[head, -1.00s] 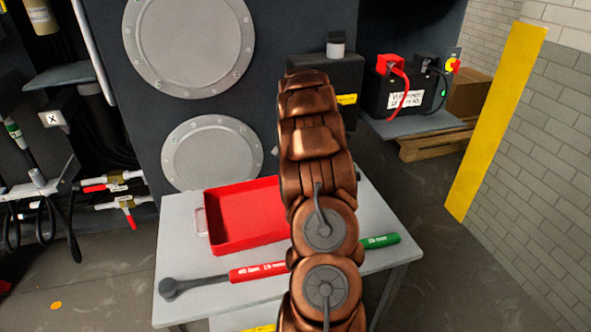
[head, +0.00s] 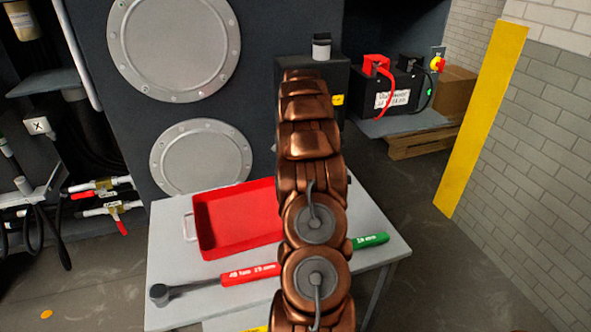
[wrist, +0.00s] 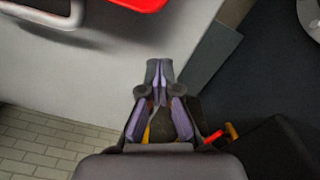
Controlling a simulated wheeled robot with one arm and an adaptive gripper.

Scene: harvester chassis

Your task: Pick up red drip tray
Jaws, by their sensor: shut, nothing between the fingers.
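The red drip tray (head: 235,222) lies on the light grey table (head: 172,268), just left of my arm in the head view. It is shallow and looks empty, with a pale metal handle (head: 189,226) on its left side. My arm hides its right end. In the wrist view only a red edge of the tray (wrist: 140,4) shows at the top, with the handle (wrist: 48,14) at upper left. My gripper (wrist: 159,66) is shut and empty, its fingertips apart from the tray in the picture. In the head view my gripper is hidden behind my arm.
A torque wrench with a red grip (head: 250,273) lies in front of the tray on the table. A green handle (head: 371,240) lies right of my arm. The dark machine wall with round covers (head: 201,156) stands behind. A yellow post (head: 482,118) stands at the right.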

